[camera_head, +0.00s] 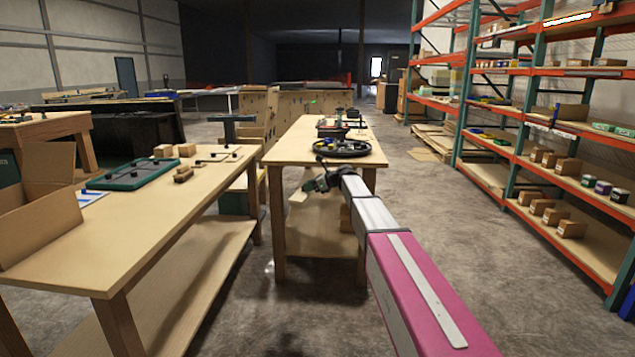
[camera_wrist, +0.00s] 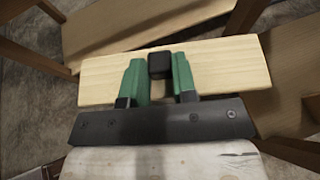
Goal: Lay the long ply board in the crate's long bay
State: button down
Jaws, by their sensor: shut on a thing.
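The long ply board (camera_wrist: 210,68) is a pale wooden plank with a square black knob (camera_wrist: 160,65) on its upper face. It lies across the wrist view in front of my gripper (camera_wrist: 160,80). The green fingers stand on both sides of the knob and are shut on it. In the head view my gripper (camera_head: 322,183) hangs low in front of the middle workbench, below its top. The board is small and hard to make out there. I cannot tell for certain which container is the crate, and its long bay does not show clearly.
The middle workbench (camera_head: 290,150) carries a round black tray (camera_head: 342,148) with small items and a dark-red container behind it. The left workbench (camera_head: 130,225) holds a green tray (camera_head: 133,172), small wooden blocks and an open cardboard box (camera_head: 40,205). Shelving stands right; floor between is clear.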

jog(key=s+d+f+m+t, duration=0.1)
jog(key=s+d, duration=0.6)
jog(key=s, duration=0.5)
jog(key=s+d+f+m+t+h, duration=0.1)
jog(key=s+d+f, duration=0.1)
jog(key=s+d, duration=0.6)
jog(key=s+d+f+m+t, duration=0.1)
jog(key=s+d, duration=0.6)
jog(key=s, duration=0.9)
jog(key=shift+s+d+f+h, duration=0.25)
jog(key=shift+s+f+h, duration=0.05)
jog(key=shift+f, duration=0.15)
